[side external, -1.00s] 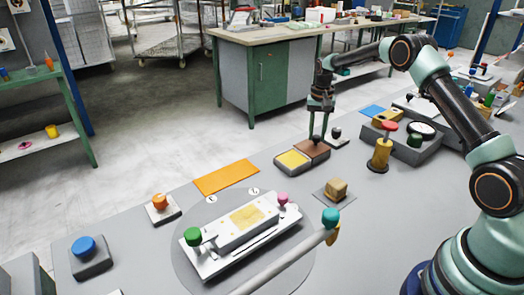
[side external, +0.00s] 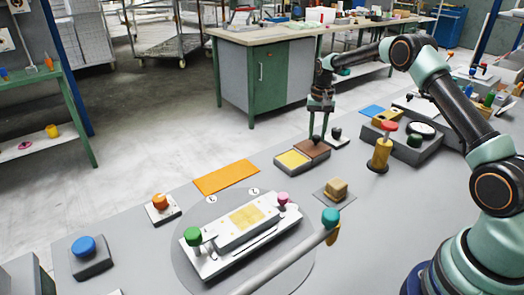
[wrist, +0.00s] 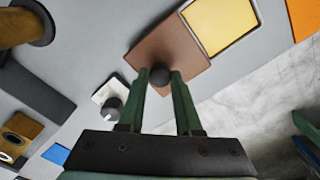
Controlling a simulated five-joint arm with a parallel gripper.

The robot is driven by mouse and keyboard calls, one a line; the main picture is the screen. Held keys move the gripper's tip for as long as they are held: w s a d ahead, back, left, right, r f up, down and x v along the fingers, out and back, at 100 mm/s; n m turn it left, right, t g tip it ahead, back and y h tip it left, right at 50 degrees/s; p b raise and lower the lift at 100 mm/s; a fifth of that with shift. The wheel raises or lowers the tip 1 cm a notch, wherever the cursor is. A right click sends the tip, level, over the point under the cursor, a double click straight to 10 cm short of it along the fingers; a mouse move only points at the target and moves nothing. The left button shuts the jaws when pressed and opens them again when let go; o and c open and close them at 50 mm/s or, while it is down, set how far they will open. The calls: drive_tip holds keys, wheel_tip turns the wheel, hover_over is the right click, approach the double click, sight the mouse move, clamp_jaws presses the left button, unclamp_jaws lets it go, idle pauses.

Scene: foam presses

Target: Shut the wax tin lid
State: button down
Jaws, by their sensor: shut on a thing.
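The brown lid (side external: 318,149) lies flat over the right part, beside the wax. In the wrist view, the brown lid (wrist: 143,55) and the yellow wax (wrist: 222,22) lie side by side. My gripper (side external: 317,138) points down over the lid. In the wrist view, my gripper (wrist: 159,82) is shut on the lid's round black knob (wrist: 159,74). The fingers partly hide the knob and the lid's near edge.
A small white block with a dark knob (side external: 336,132) stands close to the right of the lid. An orange mat (side external: 226,178) lies to the left.

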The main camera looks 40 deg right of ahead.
drive_tip(key=a, duration=0.9)
drive_tip(key=shift+a, duration=0.25)
drive_tip(key=c, duration=0.6)
unclamp_jaws()
drive_tip(key=shift+d, duration=0.1)
drive_tip(key=shift+r, duration=0.35)
wheel_tip(320, 180, up, 12)
drive_tip(key=shift+f, duration=0.25)
